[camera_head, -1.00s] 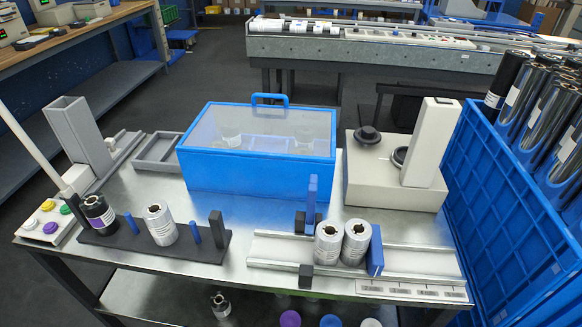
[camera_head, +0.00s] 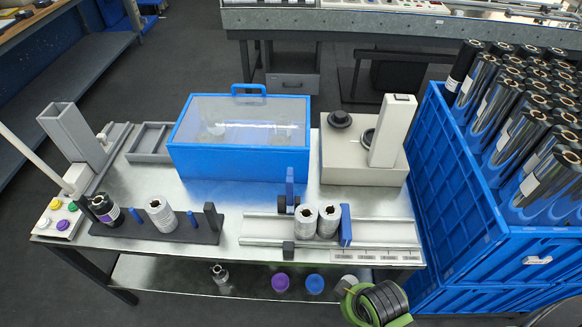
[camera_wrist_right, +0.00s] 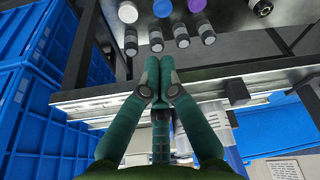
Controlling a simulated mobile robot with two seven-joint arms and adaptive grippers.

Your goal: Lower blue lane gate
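The blue gate (camera_head: 290,182) is a thin blue plate standing upright at the left part of the metal lane (camera_head: 385,232), with a dark block (camera_head: 288,204) at its foot. Two silver rolls (camera_head: 318,222) stand side by side in the lane to its right, with a blue plate (camera_head: 346,226) beyond them. My right gripper (camera_wrist_right: 158,62) shows in its wrist view with fingertips together and nothing visible between them. In the head view, green and black parts of my right arm (camera_head: 375,303) are at the bottom, in front of the table. My left gripper is out of view.
A blue box with a clear lid (camera_head: 239,150) and a beige machine (camera_head: 362,172) stand behind the lane. A dark rack (camera_head: 190,232) holding rolls is left. Blue crates (camera_head: 470,225) full of dark rolls stand close on the right.

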